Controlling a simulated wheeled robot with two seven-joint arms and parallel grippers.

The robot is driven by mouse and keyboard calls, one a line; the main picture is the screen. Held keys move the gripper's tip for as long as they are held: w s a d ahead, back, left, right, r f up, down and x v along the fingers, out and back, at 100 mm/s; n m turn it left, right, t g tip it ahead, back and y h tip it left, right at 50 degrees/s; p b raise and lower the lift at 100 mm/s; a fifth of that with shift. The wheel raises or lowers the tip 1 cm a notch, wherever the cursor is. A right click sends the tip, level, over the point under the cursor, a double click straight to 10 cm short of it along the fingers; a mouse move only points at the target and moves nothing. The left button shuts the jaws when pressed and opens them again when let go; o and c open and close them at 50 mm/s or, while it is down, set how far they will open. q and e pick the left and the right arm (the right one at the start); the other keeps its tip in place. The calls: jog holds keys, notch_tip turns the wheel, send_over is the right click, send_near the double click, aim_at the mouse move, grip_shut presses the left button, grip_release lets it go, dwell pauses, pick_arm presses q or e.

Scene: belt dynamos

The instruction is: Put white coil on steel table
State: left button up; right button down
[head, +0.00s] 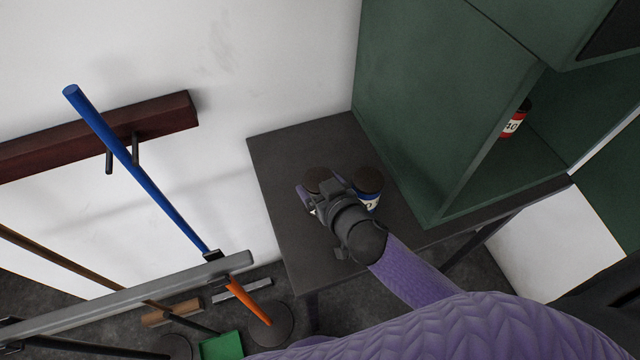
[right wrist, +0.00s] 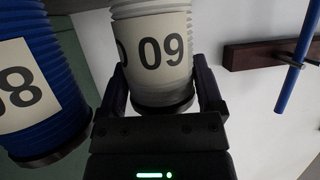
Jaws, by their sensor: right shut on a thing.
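The white coil (right wrist: 160,55), labelled 09, sits between the two fingers of my right gripper (right wrist: 163,88) in the right wrist view. In the head view my right gripper (head: 318,192) is over the dark steel table (head: 280,150), and the coil's dark round top (head: 317,177) shows past it. The gripper is shut on the coil. The gripper hides most of the coil in the head view, and I cannot tell whether its base touches the table. My left gripper is not in view.
A blue coil (head: 369,182) stands on the table close to the right of the white one; its label also shows in the right wrist view (right wrist: 30,90). A green cabinet (head: 420,90) with a red coil (head: 514,120) stands right.

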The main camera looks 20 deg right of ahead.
grip_release()
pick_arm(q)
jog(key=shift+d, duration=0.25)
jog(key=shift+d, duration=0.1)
pick_arm(e)
jog(key=shift+s+r, duration=0.15)
jog(key=shift+r, duration=0.1)
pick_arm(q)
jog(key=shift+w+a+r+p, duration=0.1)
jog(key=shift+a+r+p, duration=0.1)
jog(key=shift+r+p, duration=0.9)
pick_arm(e)
jog(key=v, duration=1.1)
jog(key=shift+s, duration=0.25)
jog(key=shift+r, duration=0.1)
